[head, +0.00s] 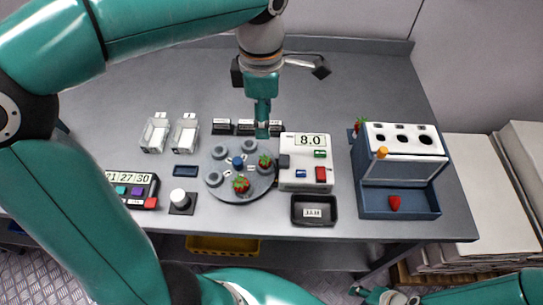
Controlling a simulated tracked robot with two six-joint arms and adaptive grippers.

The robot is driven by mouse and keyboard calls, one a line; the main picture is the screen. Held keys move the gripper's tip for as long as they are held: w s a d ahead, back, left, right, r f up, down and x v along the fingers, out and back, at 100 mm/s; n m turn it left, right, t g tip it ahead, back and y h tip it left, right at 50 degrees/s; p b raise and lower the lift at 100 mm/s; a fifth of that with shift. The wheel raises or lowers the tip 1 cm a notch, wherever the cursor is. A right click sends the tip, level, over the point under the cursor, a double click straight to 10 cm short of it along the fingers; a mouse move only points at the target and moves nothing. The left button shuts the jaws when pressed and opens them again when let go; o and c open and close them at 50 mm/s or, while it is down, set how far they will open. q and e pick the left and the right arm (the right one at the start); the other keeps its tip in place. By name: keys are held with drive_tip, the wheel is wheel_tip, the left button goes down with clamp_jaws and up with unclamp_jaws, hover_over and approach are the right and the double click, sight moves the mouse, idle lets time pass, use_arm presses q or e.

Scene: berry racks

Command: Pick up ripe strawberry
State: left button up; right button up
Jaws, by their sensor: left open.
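My left gripper (262,130) hangs down over the back edge of the grey round turntable (216,163). It is open and no berry shows in it. A red strawberry (241,185) with green leaves sits at the turntable's front. A red berry (395,203) lies in the lower tray of the blue rack (366,184).
A white box reading 8.0 (310,141) stands right of the turntable, with a black tray (314,221) in front. Two clear holders (155,133) stand left, and a keypad (127,177) farther left. Small black blocks (222,126) line the back. The back table is clear.

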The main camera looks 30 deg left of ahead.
use_arm(q)
hover_over(266, 160)
drive_tip(key=f, duration=0.9)
drive_tip(key=shift+s+d+f, duration=0.1)
drive_tip(key=shift+s+f, duration=0.1)
drive_tip(key=shift+f, duration=0.1)
drive_tip(key=shift+w+f+p, duration=0.15)
drive_tip(key=shift+f+p, duration=0.2)
drive_tip(key=shift+f, duration=2.45)
drive_tip(key=shift+c, duration=0.2)
drive_tip(key=c, duration=0.6)
